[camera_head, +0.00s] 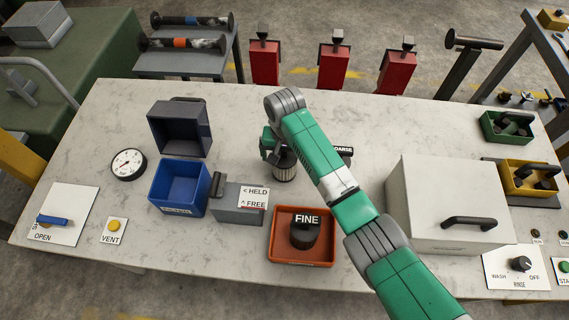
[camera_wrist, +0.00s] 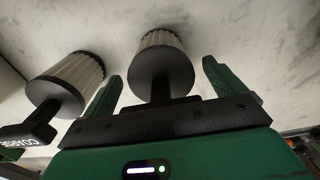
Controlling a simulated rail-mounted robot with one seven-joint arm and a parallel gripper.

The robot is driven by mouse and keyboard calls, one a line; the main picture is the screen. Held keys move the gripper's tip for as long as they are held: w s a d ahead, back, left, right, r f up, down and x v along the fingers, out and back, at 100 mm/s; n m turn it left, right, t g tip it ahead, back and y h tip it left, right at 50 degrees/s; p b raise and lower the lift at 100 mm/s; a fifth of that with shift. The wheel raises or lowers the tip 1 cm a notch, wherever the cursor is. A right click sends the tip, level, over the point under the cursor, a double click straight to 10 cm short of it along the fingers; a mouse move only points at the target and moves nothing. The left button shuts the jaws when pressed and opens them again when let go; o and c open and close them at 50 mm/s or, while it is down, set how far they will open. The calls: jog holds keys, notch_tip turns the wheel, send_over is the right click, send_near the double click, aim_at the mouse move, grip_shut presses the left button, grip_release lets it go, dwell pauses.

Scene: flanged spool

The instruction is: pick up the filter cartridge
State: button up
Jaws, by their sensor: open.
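A pleated filter cartridge (camera_head: 284,172) with dark end caps stands on the table under the end of my arm in the head view. In the wrist view the same cartridge (camera_wrist: 160,40) lies ahead, its dark cap and stem between my fingers. My gripper (camera_wrist: 162,72) is open, with a gap visible between each finger and the cartridge. In the head view my gripper (camera_head: 270,142) partly hides it. A second pleated cartridge (camera_wrist: 74,76) with a label ending in "COARSE" stands to the left in the wrist view; its label (camera_head: 343,151) shows behind my arm in the head view.
An orange tray (camera_head: 274,254) holds a dark piece labelled "FINE" (camera_head: 305,230). A blue bin (camera_head: 178,186), a grey block (camera_head: 238,206) and a dark open box (camera_head: 180,128) stand left. A large pale box (camera_head: 450,195) with a handle stands right.

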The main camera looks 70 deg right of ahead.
jog(key=c, duration=1.2)
